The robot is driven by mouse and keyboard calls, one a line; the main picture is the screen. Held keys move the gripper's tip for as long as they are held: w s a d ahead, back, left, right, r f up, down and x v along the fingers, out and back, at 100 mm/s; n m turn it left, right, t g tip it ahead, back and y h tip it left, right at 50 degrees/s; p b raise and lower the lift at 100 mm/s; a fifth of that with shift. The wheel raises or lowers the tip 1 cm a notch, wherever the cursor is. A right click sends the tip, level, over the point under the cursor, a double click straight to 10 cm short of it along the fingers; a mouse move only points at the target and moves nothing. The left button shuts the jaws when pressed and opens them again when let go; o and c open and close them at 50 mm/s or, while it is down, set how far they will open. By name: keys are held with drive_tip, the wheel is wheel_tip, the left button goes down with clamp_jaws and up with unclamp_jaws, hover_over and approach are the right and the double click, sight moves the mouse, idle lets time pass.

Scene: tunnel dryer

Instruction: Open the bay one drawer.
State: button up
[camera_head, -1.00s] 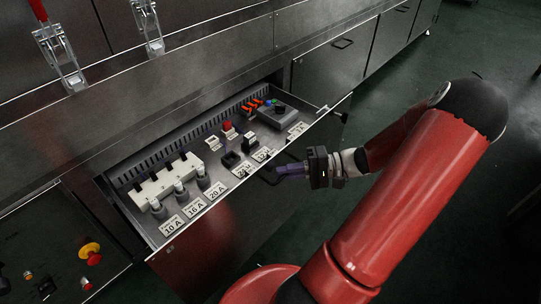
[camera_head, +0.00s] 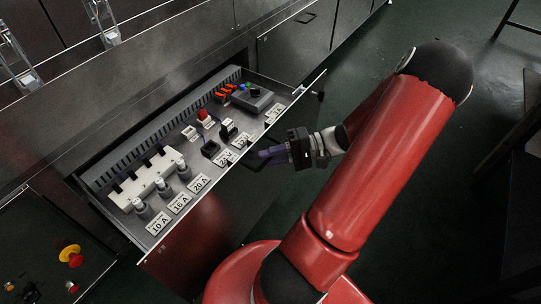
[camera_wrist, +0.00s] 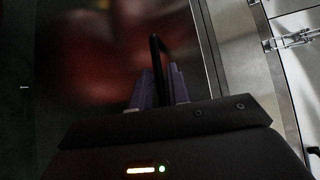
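The bay one drawer (camera_head: 235,155) stands pulled well out of the cabinet, with its inside in plain view in the head view. Its metal tray holds labelled fuses, switches and a grey box. Its black bar handle (camera_wrist: 155,50) is on the front panel (camera_wrist: 95,50), seen from close up in the wrist view. My gripper (camera_head: 262,155) is at this handle, outside the drawer front. Its purple fingers (camera_wrist: 160,88) lie on either side of the bar and appear closed on it. The exact contact is partly hidden by the gripper body.
A lower panel with red and yellow knobs (camera_head: 70,254) is at the left. Toggle clamps (camera_head: 103,20) are on the upper cabinet face. A closed cabinet door (camera_head: 300,40) is beyond the drawer. Dark green floor (camera_head: 375,45) is clear at the back right.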

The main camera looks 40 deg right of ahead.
drive_tip(key=v, duration=0.8)
idle(0.5)
